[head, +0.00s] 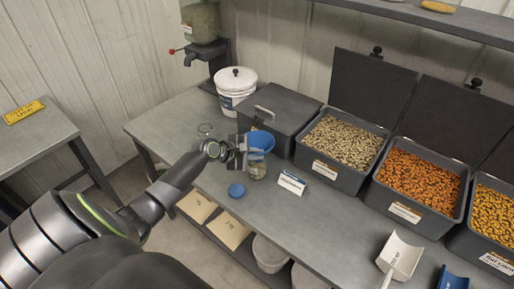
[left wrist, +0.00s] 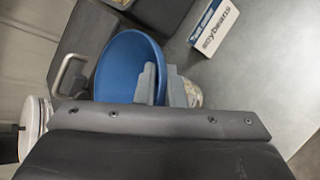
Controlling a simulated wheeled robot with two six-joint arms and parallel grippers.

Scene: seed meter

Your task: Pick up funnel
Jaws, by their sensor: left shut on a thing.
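The blue funnel (head: 261,141) is in the middle of the head view, above or in the mouth of a clear jar (head: 257,170) on the bench. My left gripper (head: 243,150) is at the funnel's left side and shut on it. In the left wrist view, the funnel's wide bowl (left wrist: 124,62) lies against the grey fingers (left wrist: 163,88). The jar (left wrist: 193,94) shows partly behind the fingers. Whether the funnel still touches the jar is hidden. My right gripper is not in view.
A blue lid (head: 236,190) and a label card (head: 291,183) lie near the jar. A closed grey bin (head: 283,107) stands behind, with open bins of seeds (head: 345,140) to the right. A white bucket (head: 235,88) stands at the back. A white scoop (head: 400,255) lies at front right.

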